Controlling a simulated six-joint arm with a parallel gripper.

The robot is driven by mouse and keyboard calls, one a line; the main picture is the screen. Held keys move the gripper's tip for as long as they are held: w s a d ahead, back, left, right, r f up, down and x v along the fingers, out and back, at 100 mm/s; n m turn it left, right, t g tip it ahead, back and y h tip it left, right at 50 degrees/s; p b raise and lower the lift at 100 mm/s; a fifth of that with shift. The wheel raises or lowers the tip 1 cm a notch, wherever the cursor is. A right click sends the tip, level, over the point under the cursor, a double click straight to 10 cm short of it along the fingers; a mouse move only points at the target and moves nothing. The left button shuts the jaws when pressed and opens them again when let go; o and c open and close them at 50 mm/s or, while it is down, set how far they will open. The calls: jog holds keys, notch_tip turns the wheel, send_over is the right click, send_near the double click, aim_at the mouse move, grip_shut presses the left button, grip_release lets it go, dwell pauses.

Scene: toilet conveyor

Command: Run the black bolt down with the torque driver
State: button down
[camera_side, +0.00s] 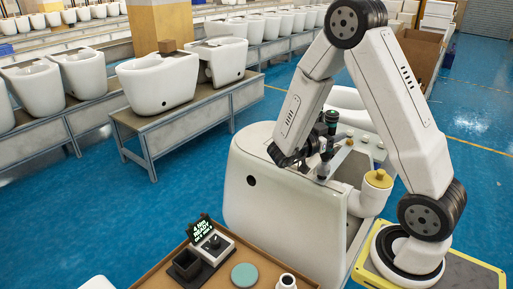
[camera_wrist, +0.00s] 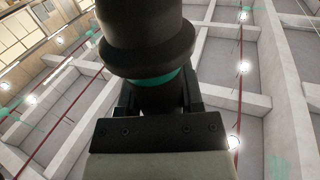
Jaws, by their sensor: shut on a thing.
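My gripper (camera_side: 325,150) is shut on the torque driver (camera_side: 330,122), a black cylindrical tool with a green-teal band, standing roughly upright above the white toilet body. In the wrist view the black driver body (camera_wrist: 148,35) and its teal ring fill the upper middle, between the dark jaws of my gripper (camera_wrist: 155,97). The white toilet (camera_side: 265,190) stands below and around the gripper, with metal parts on its top. I cannot make out the black bolt.
Conveyors with several toilets (camera_side: 157,82) run behind.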

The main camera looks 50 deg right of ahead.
jog(key=shift+f, duration=1.3)
dwell(1.7)
jog(key=shift+r, duration=0.2)
dwell(2.1)
